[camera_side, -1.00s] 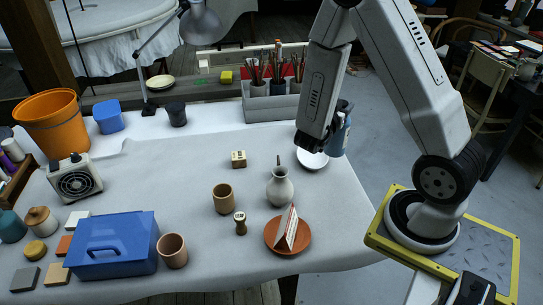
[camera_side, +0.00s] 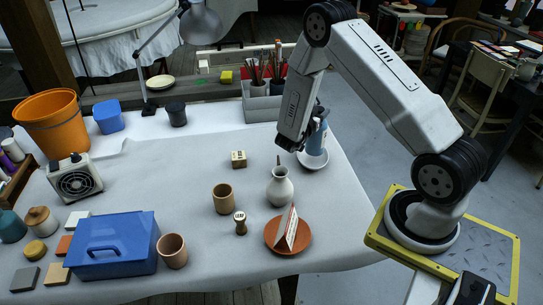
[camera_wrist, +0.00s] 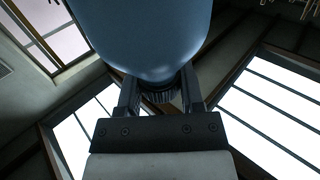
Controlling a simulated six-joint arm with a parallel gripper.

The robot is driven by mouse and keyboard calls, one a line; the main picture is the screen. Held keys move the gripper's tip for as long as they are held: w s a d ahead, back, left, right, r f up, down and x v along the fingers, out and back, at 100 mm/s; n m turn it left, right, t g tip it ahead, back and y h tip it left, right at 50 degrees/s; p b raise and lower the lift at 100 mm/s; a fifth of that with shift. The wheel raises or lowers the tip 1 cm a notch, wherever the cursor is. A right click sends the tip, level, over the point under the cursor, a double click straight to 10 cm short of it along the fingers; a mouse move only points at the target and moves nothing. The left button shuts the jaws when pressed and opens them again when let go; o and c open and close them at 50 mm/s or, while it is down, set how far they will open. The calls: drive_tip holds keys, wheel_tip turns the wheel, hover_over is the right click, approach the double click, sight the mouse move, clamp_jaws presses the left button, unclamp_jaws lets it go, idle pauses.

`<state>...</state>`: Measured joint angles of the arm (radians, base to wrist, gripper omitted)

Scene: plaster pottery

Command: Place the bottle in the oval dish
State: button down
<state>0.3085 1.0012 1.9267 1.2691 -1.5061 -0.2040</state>
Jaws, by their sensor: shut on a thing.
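The blue bottle (camera_side: 317,140) is upright in the side view, partly hidden behind my arm. It also fills the upper middle of the wrist view (camera_wrist: 145,35). My gripper (camera_wrist: 160,85) is shut on the bottle, with one finger on each side of its narrow dark part; in the side view the gripper is mostly hidden by my arm. The pale oval dish (camera_side: 313,164) lies near the right edge of the table. The bottle's lower end appears over or inside the dish; I cannot tell whether it touches.
A pale vase (camera_side: 280,188) with a dark stem stands in front of the dish. A terracotta saucer (camera_side: 272,241) bears a folded card. A grey caddy (camera_side: 262,106) with brushes stands behind. A small marked block (camera_side: 239,160) lies left. Table is clear between block and caddy.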

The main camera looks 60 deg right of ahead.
drive_tip(key=shift+w+d+f, duration=0.2)
drive_tip(key=shift+w+f, duration=0.1)
drive_tip(key=shift+f, duration=1.75)
drive_tip(key=shift+c, duration=1.2)
unclamp_jaws()
drive_tip(key=shift+r, duration=0.2)
drive_tip(key=a, duration=0.7)
drive_tip(key=shift+a, duration=0.25)
